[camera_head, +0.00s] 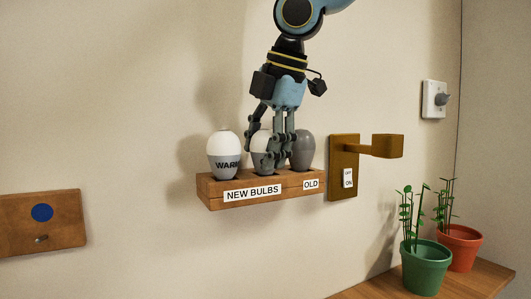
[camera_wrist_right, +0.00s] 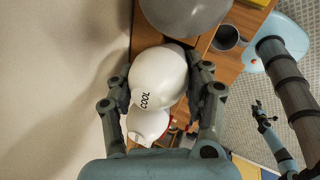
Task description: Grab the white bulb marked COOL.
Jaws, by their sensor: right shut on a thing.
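The white bulb marked COOL (camera_wrist_right: 170,75) sits between the two fingers of my right gripper (camera_wrist_right: 162,88) in the right wrist view. In the head view this bulb (camera_head: 259,142) is the middle one in the wooden rack (camera_head: 290,191), partly hidden by my right gripper (camera_head: 277,160). My right gripper is shut on it from above. The bulb looks upright at its place in the rack; its base is hidden. A small dark gripper (camera_wrist_right: 262,112), apparently my left, hangs far off in the right wrist view, and its opening is unclear.
A white bulb with a grey WARM band (camera_head: 224,150) stands left in the rack. A grey bulb (camera_head: 303,150) stands right, above the OLD label. A wooden switch plate with a bracket (camera_head: 344,160) is close to the right. Potted plants (camera_head: 426,270) stand lower right.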

